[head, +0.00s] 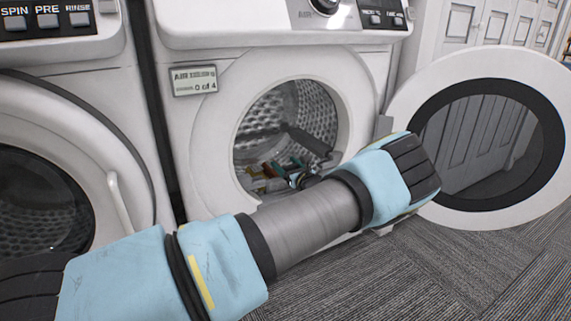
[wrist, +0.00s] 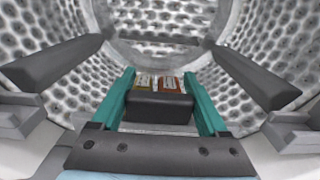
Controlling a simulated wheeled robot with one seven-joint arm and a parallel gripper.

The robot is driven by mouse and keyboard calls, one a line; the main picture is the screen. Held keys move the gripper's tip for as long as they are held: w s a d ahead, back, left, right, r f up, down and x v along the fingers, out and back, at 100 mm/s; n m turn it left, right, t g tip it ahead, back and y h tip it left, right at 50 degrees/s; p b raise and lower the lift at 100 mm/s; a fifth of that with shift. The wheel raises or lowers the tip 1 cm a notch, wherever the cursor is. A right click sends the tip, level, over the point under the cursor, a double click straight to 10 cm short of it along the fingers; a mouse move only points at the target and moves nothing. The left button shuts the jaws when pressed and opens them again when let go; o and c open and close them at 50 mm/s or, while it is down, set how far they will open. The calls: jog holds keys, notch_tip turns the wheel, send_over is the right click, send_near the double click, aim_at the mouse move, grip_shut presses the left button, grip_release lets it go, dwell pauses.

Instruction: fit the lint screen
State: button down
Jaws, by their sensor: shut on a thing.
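The open dryer (head: 300,70) stands in the middle of the head view, and my arm reaches across to its round drum opening. My gripper (head: 275,172) is inside the mouth of the drum (head: 310,105), partly hidden by my own forearm. In the wrist view the teal fingers of my gripper (wrist: 160,85) are shut on a small piece with a yellow part and a red part, seemingly the lint screen (wrist: 172,84). A dark block between the fingers hides its near side. The perforated drum wall (wrist: 165,18) lies beyond. I cannot make out a slot for the screen.
Dark drum paddles (wrist: 60,62) flank my gripper left and right. The round dryer door (head: 540,190) is swung open to the right. A second washer (head: 85,110) stands at the left. A small sign (head: 194,80) is on the dryer front. Grey carpet (head: 400,275) is clear below.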

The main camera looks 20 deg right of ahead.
jog(key=shift+f+b, duration=0.6)
jog(key=shift+f, duration=0.95)
grip_release()
jog(key=shift+s, duration=0.1)
jog(key=s+p, duration=0.3)
jog(key=s, duration=0.7)
jog(key=shift+s+d, duration=0.3)
jog(key=shift+d, duration=0.15)
jog(key=shift+r, duration=0.1)
